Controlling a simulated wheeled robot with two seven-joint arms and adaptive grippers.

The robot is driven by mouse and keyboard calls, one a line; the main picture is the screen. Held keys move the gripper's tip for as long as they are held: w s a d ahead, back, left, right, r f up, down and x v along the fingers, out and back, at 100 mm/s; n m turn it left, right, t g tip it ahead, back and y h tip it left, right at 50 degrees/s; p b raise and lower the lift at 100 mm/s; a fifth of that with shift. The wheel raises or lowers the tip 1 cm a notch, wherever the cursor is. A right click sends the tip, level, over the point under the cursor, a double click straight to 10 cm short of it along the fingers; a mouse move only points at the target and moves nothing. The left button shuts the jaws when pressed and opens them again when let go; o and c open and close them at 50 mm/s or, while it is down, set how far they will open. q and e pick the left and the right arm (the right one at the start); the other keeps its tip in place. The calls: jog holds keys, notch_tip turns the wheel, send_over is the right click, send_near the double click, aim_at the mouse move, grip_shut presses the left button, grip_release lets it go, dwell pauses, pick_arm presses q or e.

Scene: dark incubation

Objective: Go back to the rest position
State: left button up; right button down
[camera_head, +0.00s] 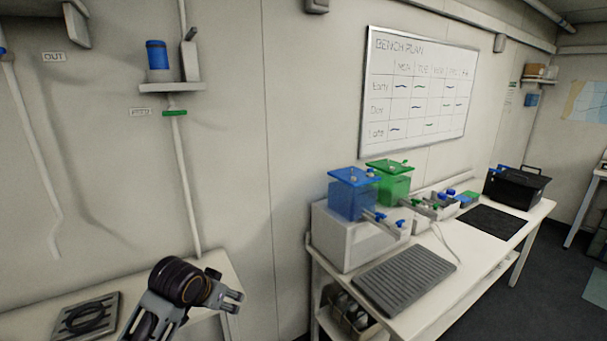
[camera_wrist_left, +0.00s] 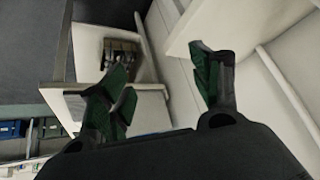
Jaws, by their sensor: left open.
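My left gripper (camera_head: 233,302) reaches in from the bottom of the head view, in front of a white side table at the lower left. Its jaws point to the right and hold nothing that I can see. In the left wrist view the fingers (camera_wrist_left: 160,95) have green pads and stand wide apart, with only empty space between them. My right gripper is not in either view.
A white bench (camera_head: 420,318) on the right holds a blue box (camera_head: 352,200), a green box (camera_head: 391,186), a grey ribbed mat (camera_head: 405,278) and a black case (camera_head: 516,188). A wall shelf (camera_head: 170,87) carries a blue container (camera_head: 157,58). Dark floor is free at the right.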

pick_arm(q)
jog(key=s+a+f+n+g+y, duration=0.1)
jog(key=s+f+g, duration=0.1)
jog(key=s+f, duration=0.8)
jog(key=s+f+n+g, duration=0.1)
jog(key=s+f, duration=0.5)
jog(key=s, duration=0.8)
notch_tip(320, 180, down, 33)
jog(key=s+g, duration=0.2)
jog(key=s, duration=0.1)
jog(key=s+a+f, duration=0.2)
jog(key=s+f, duration=0.8)
jog(key=s, duration=0.1)
jog(key=s+a+f, duration=0.2)
jog(key=s+f, duration=0.8)
jog(key=s, duration=0.1)
jog(key=shift+a+m+g, duration=0.15)
jog(key=shift+m+g, duration=0.25)
jog(key=shift+a, duration=0.1)
